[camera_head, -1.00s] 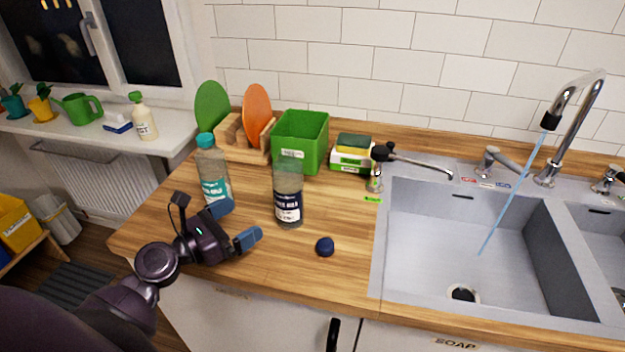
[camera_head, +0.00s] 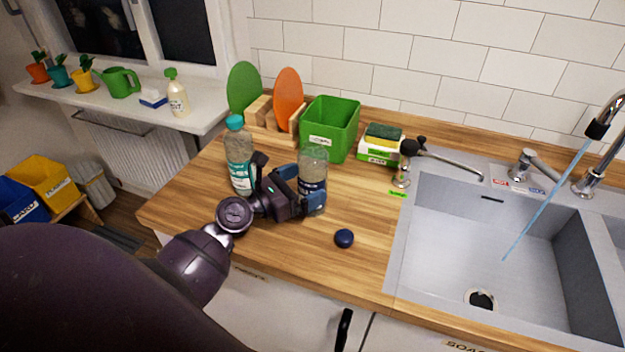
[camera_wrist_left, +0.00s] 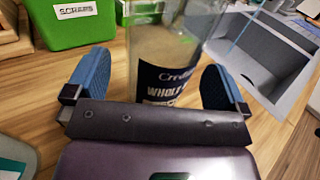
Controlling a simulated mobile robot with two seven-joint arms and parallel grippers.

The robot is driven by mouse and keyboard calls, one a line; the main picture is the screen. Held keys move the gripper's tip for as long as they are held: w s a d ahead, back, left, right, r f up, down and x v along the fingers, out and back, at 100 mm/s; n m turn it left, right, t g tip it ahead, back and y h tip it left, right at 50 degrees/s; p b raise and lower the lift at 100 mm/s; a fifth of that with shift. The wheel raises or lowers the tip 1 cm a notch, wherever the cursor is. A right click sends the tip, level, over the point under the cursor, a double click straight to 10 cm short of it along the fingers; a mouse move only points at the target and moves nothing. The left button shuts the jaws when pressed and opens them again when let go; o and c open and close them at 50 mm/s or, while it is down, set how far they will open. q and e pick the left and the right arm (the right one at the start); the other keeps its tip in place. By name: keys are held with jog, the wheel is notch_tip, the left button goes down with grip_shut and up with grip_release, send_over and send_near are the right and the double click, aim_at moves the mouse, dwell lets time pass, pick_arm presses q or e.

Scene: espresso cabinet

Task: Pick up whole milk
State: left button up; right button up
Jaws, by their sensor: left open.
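The whole milk bottle (camera_head: 314,165) is clear with a dark navy label and stands upright on the wooden counter. Its top is open, with no cap on it. A round dark blue cap (camera_head: 344,238) lies on the counter in front of it. In the left wrist view the bottle (camera_wrist_left: 165,60) stands between the two blue fingers, and its label reads "WHOLE". My left gripper (camera_head: 299,190) is open around the bottle, with a gap visible beside the fingers. The gripper partly hides the lower bottle in the head view. My right gripper is not in view.
A second bottle with a teal cap (camera_head: 240,160) stands just left of my left gripper. A green bin (camera_head: 330,128), cutting boards and a sponge box (camera_head: 380,150) stand behind. The sink (camera_head: 480,230) with running water is to the right.

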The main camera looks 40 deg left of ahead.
pick_arm(q)
jog(key=shift+x, duration=1.5)
jog(key=c, duration=1.3)
